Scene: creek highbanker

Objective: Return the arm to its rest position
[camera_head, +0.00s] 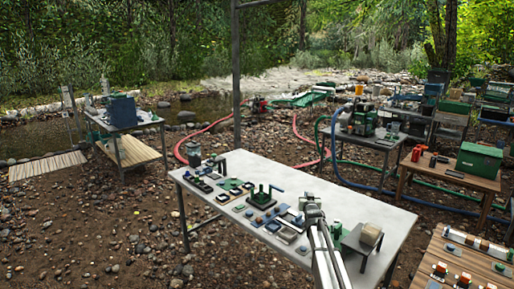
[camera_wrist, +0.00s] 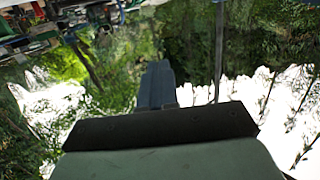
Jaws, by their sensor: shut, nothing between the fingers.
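My gripper (camera_wrist: 157,72) shows in the wrist view as dark fingers held together, with nothing between them. Behind the fingers are trees and bright sky or water, seen upside down, so the gripper is clear of any surface there. In the head view my arm rises from the bottom edge, right of centre, in front of the grey work table (camera_head: 345,200). The end of the arm (camera_head: 312,207) overlaps the right part of the table in the picture. The fingers are too small to make out there.
The table holds several small parts, a green device (camera_head: 263,196), a glass jar (camera_head: 195,156) and, at right, a tan block (camera_head: 371,233) on a small stand. A wooden table with a green box (camera_head: 479,160) stands at right. Hoses cross the gravel behind.

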